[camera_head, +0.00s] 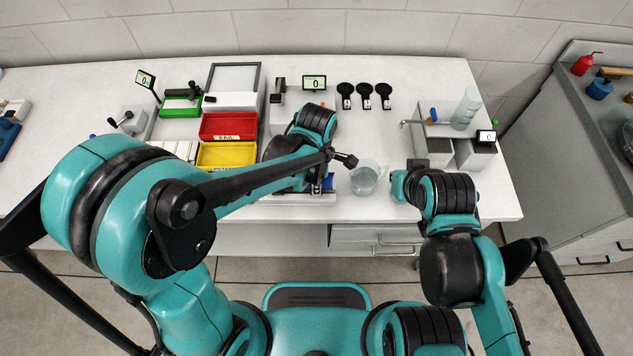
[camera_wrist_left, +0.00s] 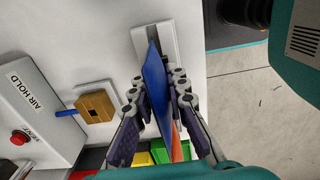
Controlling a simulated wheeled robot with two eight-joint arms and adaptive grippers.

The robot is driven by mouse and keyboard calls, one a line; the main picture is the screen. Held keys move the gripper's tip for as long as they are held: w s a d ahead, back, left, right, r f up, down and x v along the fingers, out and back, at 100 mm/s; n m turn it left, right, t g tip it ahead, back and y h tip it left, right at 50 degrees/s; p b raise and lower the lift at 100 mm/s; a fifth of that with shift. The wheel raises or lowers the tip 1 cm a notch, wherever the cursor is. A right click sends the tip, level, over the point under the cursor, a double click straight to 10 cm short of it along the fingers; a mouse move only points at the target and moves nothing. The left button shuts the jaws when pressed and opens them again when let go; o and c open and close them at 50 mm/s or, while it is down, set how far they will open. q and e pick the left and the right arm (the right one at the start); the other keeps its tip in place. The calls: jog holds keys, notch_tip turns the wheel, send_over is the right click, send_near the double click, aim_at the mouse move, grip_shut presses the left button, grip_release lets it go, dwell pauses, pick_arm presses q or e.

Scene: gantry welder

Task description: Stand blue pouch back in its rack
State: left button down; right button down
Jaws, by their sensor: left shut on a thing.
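The blue pouch (camera_wrist_left: 156,88) is a thin flat sheet seen nearly edge-on in the left wrist view. My left gripper (camera_wrist_left: 158,80) is shut on it, with a jointed finger against each side. The pouch's far end overlaps a pale grey piece with a dark slot (camera_wrist_left: 153,40), which looks like the rack; I cannot tell whether the pouch is in the slot. An orange strip (camera_wrist_left: 176,145) shows beside the pouch. In the head view some blue (camera_head: 328,183) shows by my left wrist, whose fingers are mostly hidden. My right wrist is at the bench's right front; its fingers are hidden.
A clear beaker (camera_head: 365,178) stands close to the right of my left wrist. Red (camera_head: 228,126) and yellow (camera_head: 226,155) bins stand to the left. A box marked AIR HOLD (camera_wrist_left: 32,110) and a brown block (camera_wrist_left: 95,106) are near the gripper.

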dwell(0.4)
pick_arm(q)
jog(key=c, duration=1.4)
grip_release()
jog(key=shift+r, duration=0.15)
notch_tip(320, 180, up, 12)
jog(key=shift+f, duration=0.1)
